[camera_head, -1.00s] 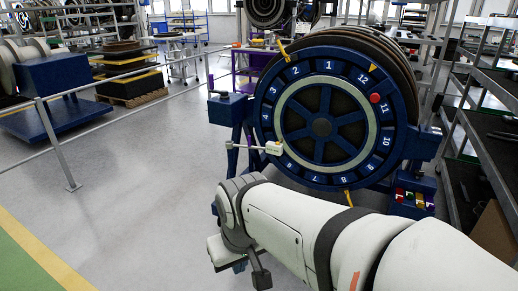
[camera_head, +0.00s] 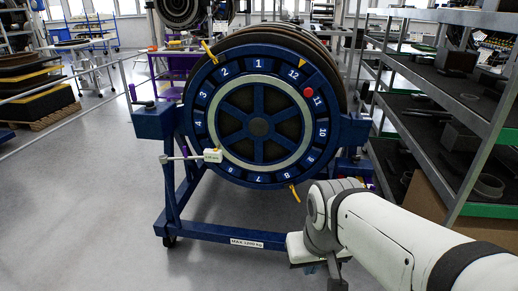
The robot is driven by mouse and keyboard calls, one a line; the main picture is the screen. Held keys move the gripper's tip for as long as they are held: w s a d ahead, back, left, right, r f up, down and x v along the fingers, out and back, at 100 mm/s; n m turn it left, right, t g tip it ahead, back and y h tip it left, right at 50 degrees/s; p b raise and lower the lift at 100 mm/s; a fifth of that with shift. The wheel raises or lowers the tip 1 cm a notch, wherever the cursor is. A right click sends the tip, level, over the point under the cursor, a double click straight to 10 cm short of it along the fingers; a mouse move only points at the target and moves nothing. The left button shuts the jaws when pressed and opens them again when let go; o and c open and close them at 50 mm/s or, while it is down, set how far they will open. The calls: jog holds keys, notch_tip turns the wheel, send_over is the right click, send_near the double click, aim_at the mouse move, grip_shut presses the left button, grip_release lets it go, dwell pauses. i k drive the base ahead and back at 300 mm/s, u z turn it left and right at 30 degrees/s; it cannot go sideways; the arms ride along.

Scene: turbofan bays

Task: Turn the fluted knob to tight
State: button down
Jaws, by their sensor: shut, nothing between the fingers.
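A large dark blue ring (camera_head: 273,180) with numbered white-on-blue plates and a spoked centre faces me on a wheeled blue stand. A red round knob (camera_head: 308,93) sits on its rim at the upper right, between plates 11 and 12; its fluting is too small to tell. A yellow pointer (camera_head: 302,63) is above it. My gripper (camera_head: 332,274) is low in the picture, right of the stand's base, well below and apart from the red knob. It is shut and empty; its fingertips are small and partly hidden.
A rod with a white block (camera_head: 213,155) juts in front of the ring's lower left. The stand's lower beam (camera_head: 245,243) runs near the floor. Grey shelving (camera_head: 455,110) stands close on the right. The floor at left front is clear.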

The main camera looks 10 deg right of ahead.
aim_at(355, 158)
jog(key=i, duration=1)
jog(key=z, duration=0.1)
